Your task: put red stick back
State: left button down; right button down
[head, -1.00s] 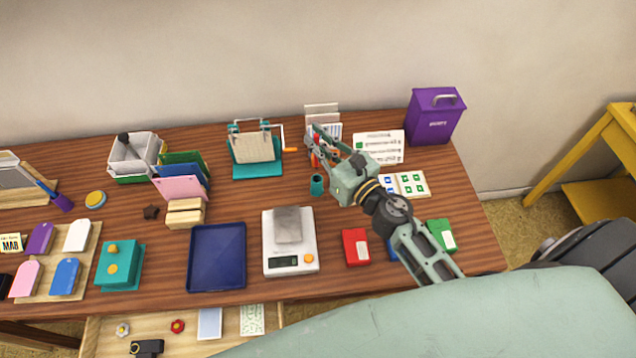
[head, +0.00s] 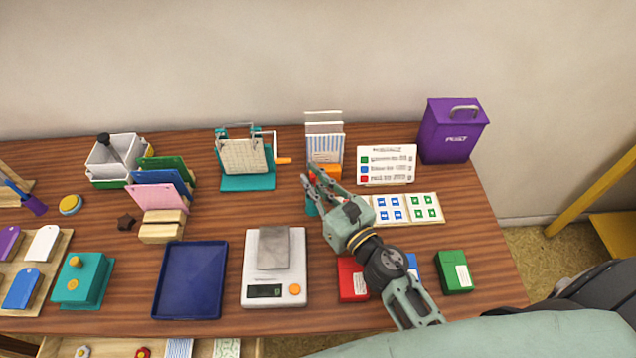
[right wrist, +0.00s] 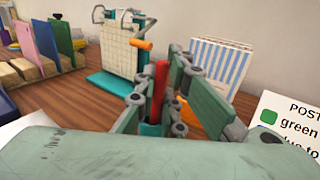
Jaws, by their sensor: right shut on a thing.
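The red stick (right wrist: 161,88) stands roughly upright between the fingers of my right gripper (right wrist: 160,96) in the right wrist view. My right gripper (head: 320,182) is shut on it, just above the small teal cup (head: 311,208) in the head view. Teal of the cup (right wrist: 150,129) shows low between the fingers in the wrist view. The stick's lower end is hidden, so I cannot tell whether it is inside the cup. My left gripper is out of view.
An orange-based card rack (head: 324,135) stands behind the gripper, and a teal stand with an orange handle (head: 247,182) is to its left. A sticker sheet (head: 407,209), a scale (head: 254,296) and red (head: 352,280) and green (head: 454,271) inkpads lie around it.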

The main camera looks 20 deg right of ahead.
jog(key=shift+s+a, duration=0.1)
jog(key=shift+s, duration=0.05)
jog(key=shift+a, duration=0.1)
jog(key=c, duration=2.3)
grip_release()
jog(key=o, duration=0.5)
jog(key=shift+f, duration=0.1)
jog(key=shift+c, duration=0.2)
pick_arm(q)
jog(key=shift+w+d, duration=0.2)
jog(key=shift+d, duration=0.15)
